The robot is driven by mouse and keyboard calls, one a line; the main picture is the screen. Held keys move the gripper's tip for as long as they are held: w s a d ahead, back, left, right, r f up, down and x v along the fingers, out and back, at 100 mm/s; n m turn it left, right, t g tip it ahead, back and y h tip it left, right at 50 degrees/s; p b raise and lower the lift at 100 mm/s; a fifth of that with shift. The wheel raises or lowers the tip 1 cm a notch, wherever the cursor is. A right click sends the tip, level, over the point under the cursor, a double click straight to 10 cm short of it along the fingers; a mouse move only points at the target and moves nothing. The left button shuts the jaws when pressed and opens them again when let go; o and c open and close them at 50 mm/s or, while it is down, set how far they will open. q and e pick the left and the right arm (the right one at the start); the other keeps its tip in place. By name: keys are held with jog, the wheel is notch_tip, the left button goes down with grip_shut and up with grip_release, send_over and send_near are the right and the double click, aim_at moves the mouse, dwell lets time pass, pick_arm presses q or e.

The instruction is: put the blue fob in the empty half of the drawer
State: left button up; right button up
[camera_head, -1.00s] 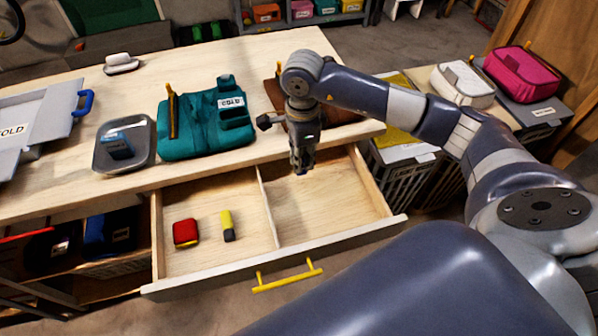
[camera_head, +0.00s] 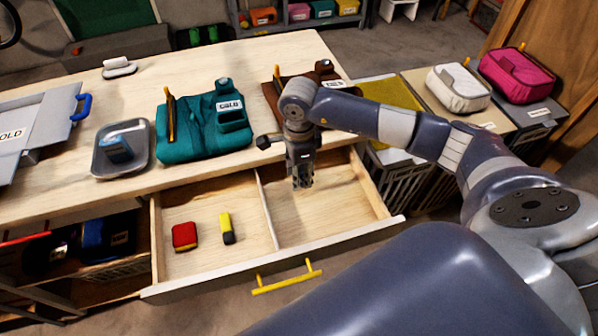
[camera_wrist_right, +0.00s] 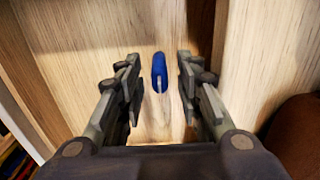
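The blue fob (camera_wrist_right: 159,70) shows in the right wrist view, between my right gripper's spread fingers and apart from both. It appears to lie on the wooden floor of the drawer's right half (camera_head: 330,210). My right gripper (camera_head: 302,185) points down into that half, to the right of the divider (camera_head: 266,210). It is open in the right wrist view (camera_wrist_right: 159,85). The fob is hidden in the head view. The left half of the drawer (camera_head: 205,205) holds a red item (camera_head: 185,236) and a yellow and black item (camera_head: 227,228). My left gripper does not show.
The drawer front with a yellow handle (camera_head: 287,277) stands out from the wooden table (camera_head: 225,65). A basket (camera_head: 400,178) stands right of the drawer.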

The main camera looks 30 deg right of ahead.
jog(key=shift+r, duration=0.35)
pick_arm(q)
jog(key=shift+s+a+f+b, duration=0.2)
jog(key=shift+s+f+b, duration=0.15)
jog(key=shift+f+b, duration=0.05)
pick_arm(e)
notch_tip(320, 180, up, 12)
jog(key=shift+f, duration=0.15)
